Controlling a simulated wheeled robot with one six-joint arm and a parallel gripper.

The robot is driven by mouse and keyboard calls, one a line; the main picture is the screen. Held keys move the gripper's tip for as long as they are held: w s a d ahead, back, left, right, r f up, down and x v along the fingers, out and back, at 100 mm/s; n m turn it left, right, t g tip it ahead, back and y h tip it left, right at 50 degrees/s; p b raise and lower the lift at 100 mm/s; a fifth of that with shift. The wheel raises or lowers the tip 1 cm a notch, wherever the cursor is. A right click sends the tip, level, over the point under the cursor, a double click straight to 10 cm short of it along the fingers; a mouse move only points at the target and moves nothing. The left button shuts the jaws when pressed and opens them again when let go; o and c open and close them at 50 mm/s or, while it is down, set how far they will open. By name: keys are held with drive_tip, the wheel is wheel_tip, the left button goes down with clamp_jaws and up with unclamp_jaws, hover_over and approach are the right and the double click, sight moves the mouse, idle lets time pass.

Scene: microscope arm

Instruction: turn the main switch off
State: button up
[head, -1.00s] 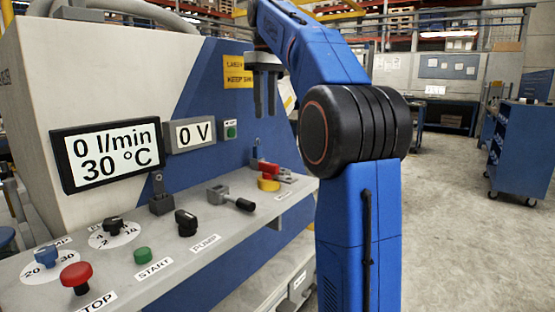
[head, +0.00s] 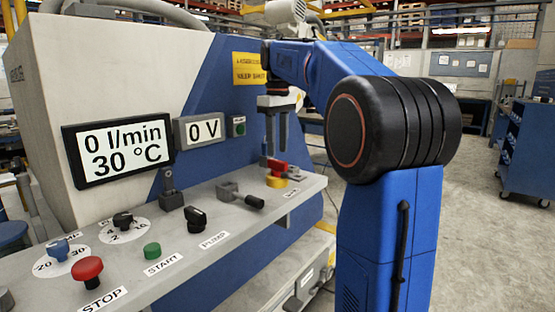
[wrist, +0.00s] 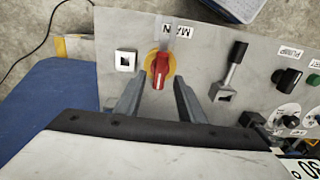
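The main switch (head: 277,168) is a red handle on a yellow disc at the far right end of the grey console. It also shows in the wrist view (wrist: 160,71), with its label partly visible behind it. My gripper (head: 277,152) points down just above the switch in the head view. In the wrist view my gripper (wrist: 156,98) is open and empty, one finger on each side of the red handle's near end. The fingers look apart from the handle. Their exact height above it is hard to tell.
A grey lever (wrist: 230,72) stands right of the switch in the wrist view, with the pump knob (wrist: 287,76) beyond. A small square fitting (wrist: 125,61) sits left. The red stop button (head: 87,268) and green start button (head: 152,250) are at the console's near end.

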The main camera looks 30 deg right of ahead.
sight(285, 169)
drive_tip(key=shift+f, duration=2.35)
clamp_jaws()
